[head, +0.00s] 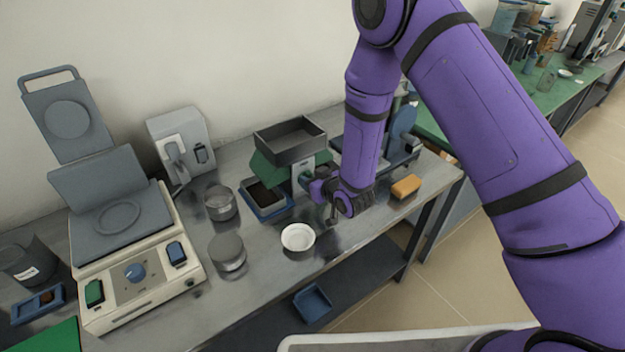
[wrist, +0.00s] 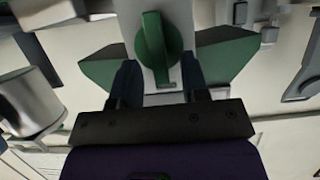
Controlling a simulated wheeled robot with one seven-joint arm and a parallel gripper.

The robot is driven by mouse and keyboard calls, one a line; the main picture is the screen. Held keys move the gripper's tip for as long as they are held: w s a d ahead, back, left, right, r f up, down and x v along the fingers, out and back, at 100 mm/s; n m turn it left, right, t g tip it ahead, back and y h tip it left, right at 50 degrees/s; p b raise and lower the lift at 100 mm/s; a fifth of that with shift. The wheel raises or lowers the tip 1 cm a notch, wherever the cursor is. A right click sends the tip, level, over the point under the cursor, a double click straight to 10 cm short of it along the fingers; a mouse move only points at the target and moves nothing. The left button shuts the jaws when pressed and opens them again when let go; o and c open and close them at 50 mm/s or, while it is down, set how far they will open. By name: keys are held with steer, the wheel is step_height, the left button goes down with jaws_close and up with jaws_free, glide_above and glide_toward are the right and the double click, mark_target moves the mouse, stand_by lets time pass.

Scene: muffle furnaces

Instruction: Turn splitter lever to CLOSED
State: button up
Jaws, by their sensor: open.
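The splitter has a grey open-topped hopper (head: 290,138) above a green body (head: 268,170) and stands near the wall on the grey bench. Its green lever (wrist: 154,45) is on a pale front plate in the wrist view and points along the picture's vertical. My gripper (head: 314,187) is at the splitter's right side in the head view. In the wrist view its two dark fingers (wrist: 160,72) are open, one on each side of the lever's lower end. I cannot tell whether they touch it. No CLOSED marking is readable.
A blue tray (head: 283,213) sits under the splitter. A white bowl (head: 298,238), metal canisters (head: 228,252) and an orange block (head: 406,187) stand around it on the bench. A balance-like device (head: 135,270) fills the left.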

steer(key=shift+w, duration=0.1)
jaws_close()
